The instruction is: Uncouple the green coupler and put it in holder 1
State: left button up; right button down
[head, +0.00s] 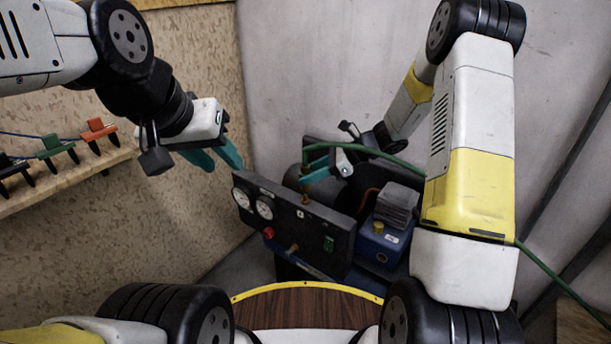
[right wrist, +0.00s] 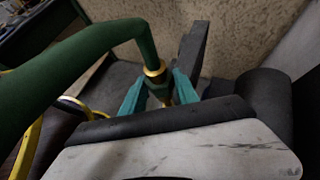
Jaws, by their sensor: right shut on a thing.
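The green coupler (right wrist: 158,90) with its brass collar ends a thick green hose (right wrist: 95,50) in the right wrist view. My right gripper (right wrist: 160,95) is shut on it, with a teal finger on each side. In the head view the right gripper (head: 310,178) is at a brass fitting (head: 305,192) behind the gauge panel. I cannot tell whether coupler and fitting are still joined. My left gripper (head: 225,168) is empty, its teal fingers apart, left of the panel. Black, green (head: 56,147) and orange (head: 99,131) clip holders sit on a wooden shelf; no number is readable.
The dark panel (head: 290,222) carries two round gauges, a red knob and a brass outlet. A blue pump (head: 380,242) stands to its right. The green hose arcs right behind my right arm. A wooden round top (head: 305,305) is in front.

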aim_at(309, 172)
jog(key=shift+r, duration=0.2)
dwell(0.3)
jog(key=shift+r, duration=1.9)
